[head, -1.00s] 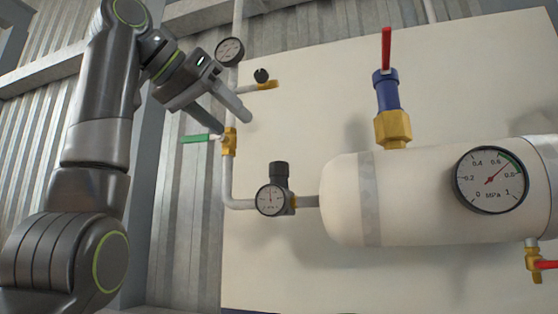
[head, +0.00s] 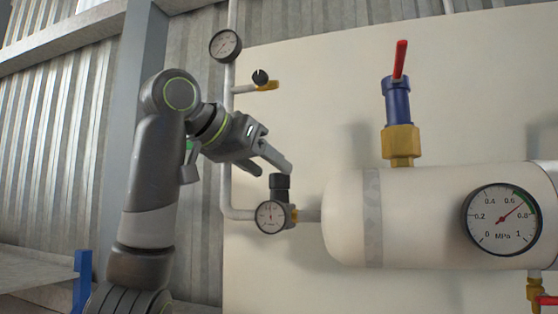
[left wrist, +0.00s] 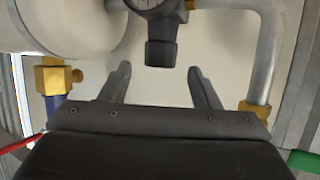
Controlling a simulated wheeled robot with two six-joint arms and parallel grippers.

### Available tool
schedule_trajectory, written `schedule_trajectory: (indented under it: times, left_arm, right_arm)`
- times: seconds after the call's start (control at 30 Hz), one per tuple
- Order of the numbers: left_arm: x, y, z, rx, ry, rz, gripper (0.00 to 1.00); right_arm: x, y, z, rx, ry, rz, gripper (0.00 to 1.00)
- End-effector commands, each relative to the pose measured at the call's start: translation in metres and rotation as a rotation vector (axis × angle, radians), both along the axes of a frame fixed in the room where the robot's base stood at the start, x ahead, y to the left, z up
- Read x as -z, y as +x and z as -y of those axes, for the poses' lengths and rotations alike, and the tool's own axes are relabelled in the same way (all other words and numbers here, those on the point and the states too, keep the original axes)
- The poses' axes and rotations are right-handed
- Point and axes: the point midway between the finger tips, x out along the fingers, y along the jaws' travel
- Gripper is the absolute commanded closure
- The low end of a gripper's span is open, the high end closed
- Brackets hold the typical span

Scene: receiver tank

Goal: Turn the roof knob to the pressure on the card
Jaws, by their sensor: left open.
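The black knob (head: 280,182) stands on top of the small regulator, whose round white gauge (head: 270,216) faces me. My left gripper (head: 274,170) is open, with its fingers just above and left of the knob in the head view. In the left wrist view the knob (left wrist: 161,52) shows upside down between and slightly beyond the two spread fingertips (left wrist: 158,70), with a gap on both sides. The large tank gauge (head: 502,219) has its red needle between 0.6 and 0.8 MPa. I cannot make out a card. My right gripper is not in view.
The white tank (head: 420,200) lies right of the regulator, with a blue valve (head: 397,102) and red lever on top. A small black tap (head: 260,77) and an upper gauge (head: 225,46) sit above. My arm partly hides a green handle (head: 190,146).

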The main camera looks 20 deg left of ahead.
Motion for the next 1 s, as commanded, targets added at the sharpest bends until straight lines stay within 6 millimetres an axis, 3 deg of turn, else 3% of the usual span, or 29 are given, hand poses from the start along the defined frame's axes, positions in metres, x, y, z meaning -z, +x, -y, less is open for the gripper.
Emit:
schedule_trajectory:
  times: [0.03, 0.23, 0.63, 1.0]
  left_arm:
    - [0.001, 0.009, 0.004, 0.0, 0.001, -0.004, 0.44]
    - [0.011, 0.029, 0.014, 0.0, 0.0, -0.001, 0.44]
    - [0.016, 0.036, 0.017, -0.001, 0.001, 0.001, 0.44]
    - [0.016, 0.036, 0.017, -0.001, 0.0, 0.001, 0.88]
  right_arm:
    - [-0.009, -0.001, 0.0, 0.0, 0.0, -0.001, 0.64]
    - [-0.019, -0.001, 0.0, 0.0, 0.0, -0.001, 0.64]
    - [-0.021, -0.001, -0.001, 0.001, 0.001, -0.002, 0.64]
    - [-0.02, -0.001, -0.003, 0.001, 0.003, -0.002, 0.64]
